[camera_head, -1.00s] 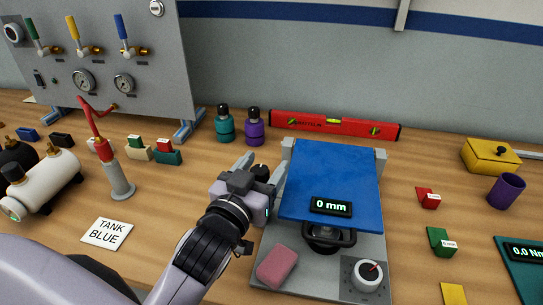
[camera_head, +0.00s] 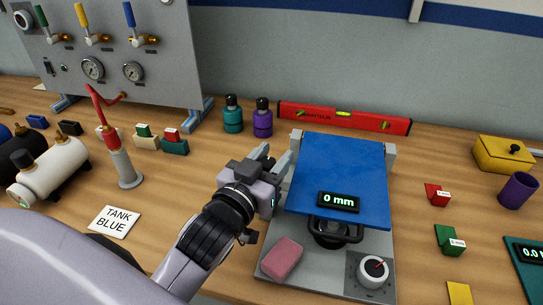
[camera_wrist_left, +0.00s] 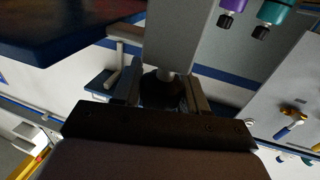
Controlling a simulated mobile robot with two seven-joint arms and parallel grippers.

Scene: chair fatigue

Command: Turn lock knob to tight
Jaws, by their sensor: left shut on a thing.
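The test fixture has a grey base (camera_head: 338,283) and a blue tilted top plate (camera_head: 340,170) with a "0 mm" display (camera_head: 338,202). My left gripper (camera_head: 275,164) is at the fixture's left side, beside the blue plate. In the left wrist view, a dark round knob (camera_wrist_left: 162,90) sits between its two fingers, and the gripper is shut on it. In the head view the gripper mostly hides this knob. My right gripper is not in view.
A pink block (camera_head: 281,258) lies on the base's front left. Teal (camera_head: 233,114) and purple (camera_head: 262,118) bottles and a red level (camera_head: 345,117) stand behind. A red-handled pump (camera_head: 122,160) is to the left. Red (camera_head: 436,194) and green (camera_head: 449,239) blocks lie to the right.

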